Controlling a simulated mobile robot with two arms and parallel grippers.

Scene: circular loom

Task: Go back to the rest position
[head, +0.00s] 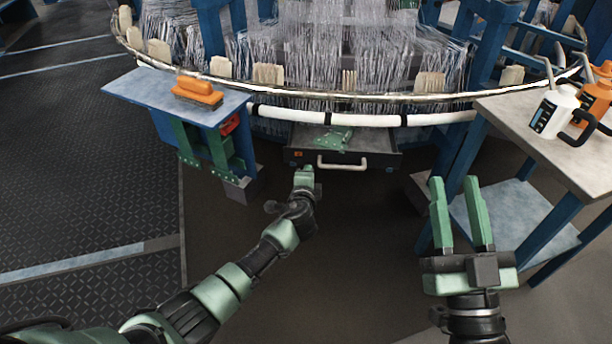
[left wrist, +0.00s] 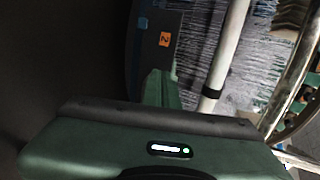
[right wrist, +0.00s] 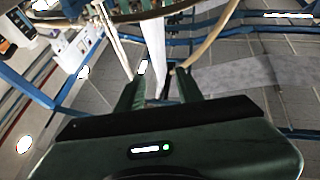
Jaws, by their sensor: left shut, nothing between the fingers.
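My left gripper (head: 304,176) is in front of the grey drawer (head: 300,157) under the loom, close to its front left part. Its fingers are shut with nothing between them, and they also show in the left wrist view (left wrist: 160,88). The drawer has a pale handle (head: 342,163), a green part lies in it, and an orange label (left wrist: 165,39) shows on it. I cannot tell whether the left fingertips touch the drawer. My right gripper (head: 456,185) is open and empty, in front of the right-hand table. Its spread fingers also show in the right wrist view (right wrist: 160,90).
The loom's ring and white tube (head: 300,115) run above the drawer. The floor between the arms is clear.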

